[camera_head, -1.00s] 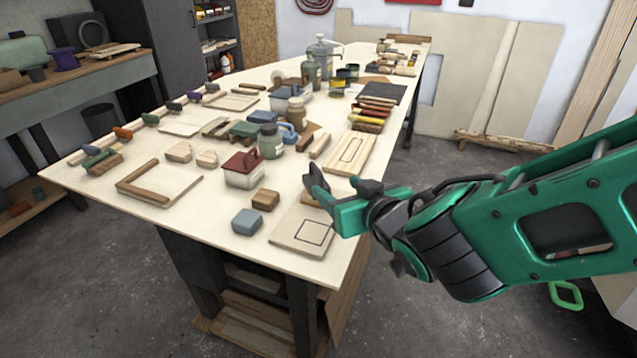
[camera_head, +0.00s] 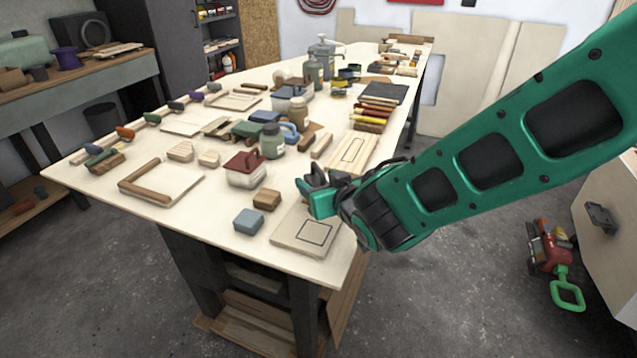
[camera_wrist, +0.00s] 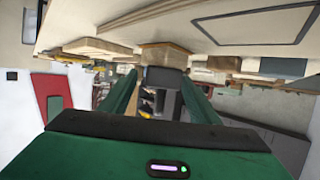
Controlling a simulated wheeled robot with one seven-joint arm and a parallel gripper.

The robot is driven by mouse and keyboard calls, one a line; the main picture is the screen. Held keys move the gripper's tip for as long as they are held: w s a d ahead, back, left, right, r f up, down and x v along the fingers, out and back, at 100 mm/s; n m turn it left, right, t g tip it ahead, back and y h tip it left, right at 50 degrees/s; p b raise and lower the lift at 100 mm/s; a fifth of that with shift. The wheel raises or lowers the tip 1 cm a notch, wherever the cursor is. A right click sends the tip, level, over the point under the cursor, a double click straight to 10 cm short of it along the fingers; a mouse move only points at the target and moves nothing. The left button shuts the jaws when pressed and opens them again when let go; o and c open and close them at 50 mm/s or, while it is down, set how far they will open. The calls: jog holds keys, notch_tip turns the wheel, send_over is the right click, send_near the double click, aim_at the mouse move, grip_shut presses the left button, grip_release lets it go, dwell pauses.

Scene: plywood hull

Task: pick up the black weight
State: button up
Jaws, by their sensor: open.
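My gripper (camera_head: 311,188) is open above the table's near right part, close to a pale board with a black square outline (camera_head: 304,232). In the wrist view, where the table appears at the top, its two green fingers (camera_wrist: 163,88) point forward, apart. A dark grey object, seemingly the black weight (camera_wrist: 165,78), shows between them, against a brown wooden block (camera_wrist: 166,55). I cannot tell how far beyond the fingertips it is. In the head view I cannot separate the weight from the dark gripper parts.
The table (camera_head: 110,206) holds a blue-grey block (camera_head: 249,222), a small brown block (camera_head: 266,199), a red-lidded box (camera_head: 245,170) and a green jar (camera_head: 272,141) left of my gripper. A board with a rectangle outline (camera_head: 354,153) lies behind it.

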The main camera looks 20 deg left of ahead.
jog(key=shift+w+a+f, duration=0.1)
jog(key=shift+w+a, duration=0.1)
jog(key=shift+w, duration=0.05)
jog(key=shift+c, duration=0.7)
grip_shut()
